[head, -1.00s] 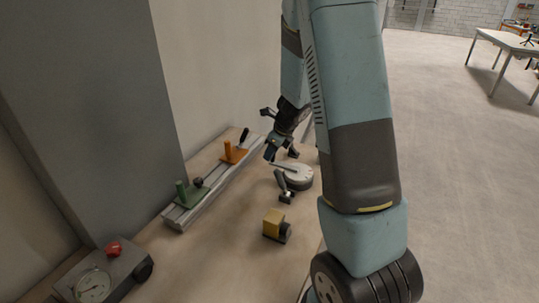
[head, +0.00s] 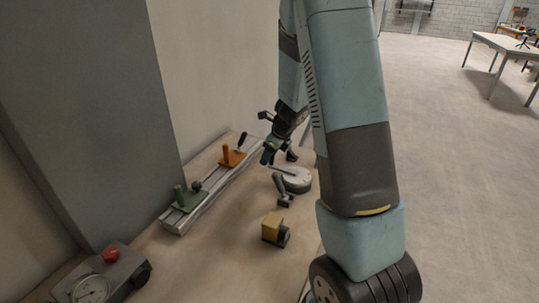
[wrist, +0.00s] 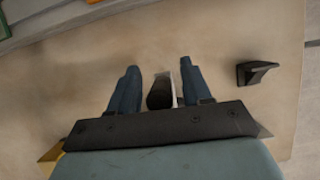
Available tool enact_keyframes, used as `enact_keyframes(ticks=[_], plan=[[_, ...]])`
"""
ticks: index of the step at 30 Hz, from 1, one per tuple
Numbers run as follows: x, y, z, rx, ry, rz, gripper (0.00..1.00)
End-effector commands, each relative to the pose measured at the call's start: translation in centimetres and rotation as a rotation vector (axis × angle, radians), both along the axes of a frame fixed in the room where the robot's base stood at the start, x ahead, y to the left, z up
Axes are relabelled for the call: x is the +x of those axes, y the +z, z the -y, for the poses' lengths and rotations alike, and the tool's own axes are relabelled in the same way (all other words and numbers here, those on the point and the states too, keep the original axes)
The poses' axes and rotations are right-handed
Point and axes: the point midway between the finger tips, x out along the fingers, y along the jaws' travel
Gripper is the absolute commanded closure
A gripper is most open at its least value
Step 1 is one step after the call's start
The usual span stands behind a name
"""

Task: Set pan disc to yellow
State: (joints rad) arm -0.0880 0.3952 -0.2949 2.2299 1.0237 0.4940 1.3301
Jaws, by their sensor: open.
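A pale grey-white round disc (head: 297,181) lies on the sandy bed, just right of and below my gripper (head: 278,158) in the head view. A small grey lever (head: 283,190) with a dark foot stands at its near side and partly overlaps it in the picture. My gripper is open with its fingers pointing down. In the wrist view the two blue fingers (wrist: 160,75) stand apart, with a black piece with a pale edge (wrist: 161,93) showing between them; I cannot tell whether they touch it. I cannot make out the disc's markings or its yellow part.
A rail (head: 205,203) with a green carriage (head: 188,200) and an orange carriage (head: 232,157) runs along the wall. A yellow block (head: 271,227) stands nearer me. A gauge box (head: 120,272) with a red knob is at lower left. A black wedge (wrist: 253,72) shows at right in the wrist view.

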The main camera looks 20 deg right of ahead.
Motion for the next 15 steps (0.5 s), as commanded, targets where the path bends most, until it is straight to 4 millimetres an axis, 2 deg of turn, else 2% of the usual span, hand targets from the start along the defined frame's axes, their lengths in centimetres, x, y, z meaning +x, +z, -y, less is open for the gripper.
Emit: enact_keyframes(ticks=[7,15], plan=[[-0.4,1.4,0.4,0.0,0.001,0.002,0.52],[-1.6,5.5,1.6,0.0,0.0,0.004,0.52]])
